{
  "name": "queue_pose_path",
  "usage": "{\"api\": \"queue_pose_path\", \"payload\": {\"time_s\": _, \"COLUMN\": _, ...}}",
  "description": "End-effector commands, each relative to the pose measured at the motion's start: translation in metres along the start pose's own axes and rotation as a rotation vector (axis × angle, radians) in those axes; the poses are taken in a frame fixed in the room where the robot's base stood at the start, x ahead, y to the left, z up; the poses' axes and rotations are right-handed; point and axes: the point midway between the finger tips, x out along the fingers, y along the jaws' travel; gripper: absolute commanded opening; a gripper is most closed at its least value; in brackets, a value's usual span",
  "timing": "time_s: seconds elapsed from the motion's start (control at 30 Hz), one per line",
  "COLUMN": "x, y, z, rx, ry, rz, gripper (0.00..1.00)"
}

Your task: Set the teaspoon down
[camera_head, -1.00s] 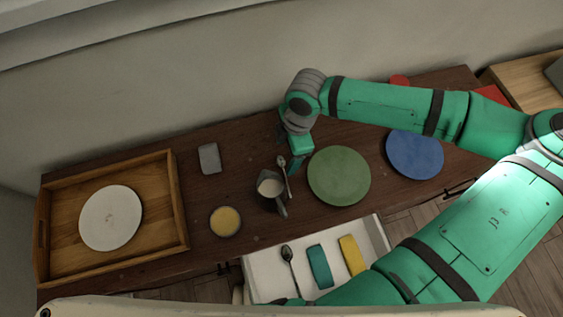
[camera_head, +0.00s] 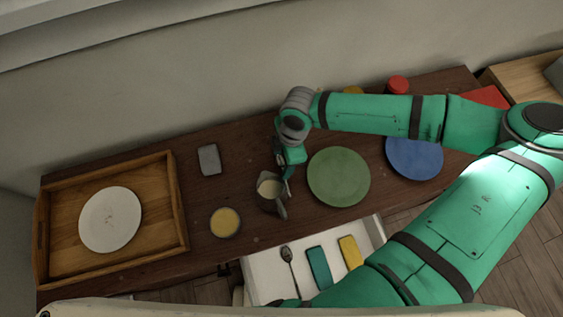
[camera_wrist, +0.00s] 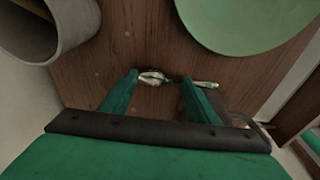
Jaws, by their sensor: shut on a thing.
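The teaspoon (camera_wrist: 205,84) is a small, pale metal spoon, seen in the wrist view at the fingertips of my gripper (camera_wrist: 159,78). My gripper is shut on it, with one part of the spoon between the fingers and one end sticking out past the right finger. In the head view my gripper (camera_head: 287,172) points down between the grey mug (camera_head: 265,198) and the green plate (camera_head: 338,176), and hides most of the teaspoon. I cannot tell whether the spoon touches the dark wooden top (camera_head: 240,180).
A dark spoon (camera_head: 288,257) lies in the open white drawer (camera_head: 262,283) with teal and yellow blocks. A yellow-filled bowl (camera_head: 225,222), grey block (camera_head: 209,159) and wooden tray (camera_head: 163,245) with a white plate stand left. A blue plate (camera_head: 414,157) lies right.

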Motion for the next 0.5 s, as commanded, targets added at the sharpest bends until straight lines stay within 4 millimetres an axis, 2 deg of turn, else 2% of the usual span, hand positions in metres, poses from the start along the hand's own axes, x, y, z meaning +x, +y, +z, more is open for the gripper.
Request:
{"api": "queue_pose_path", "payload": {"time_s": 0.27, "x": -0.008, "y": 0.0, "z": -0.001, "rx": 0.001, "ry": 0.001, "rz": 0.001, "gripper": 0.31}}
{"api": "queue_pose_path", "payload": {"time_s": 0.47, "x": -0.033, "y": 0.0, "z": -0.004, "rx": 0.0, "ry": 0.0, "rz": 0.002, "gripper": 0.31}}
{"api": "queue_pose_path", "payload": {"time_s": 0.5, "x": -0.039, "y": -0.004, "z": 0.001, "rx": 0.004, "ry": 0.0, "rz": 0.002, "gripper": 0.31}}
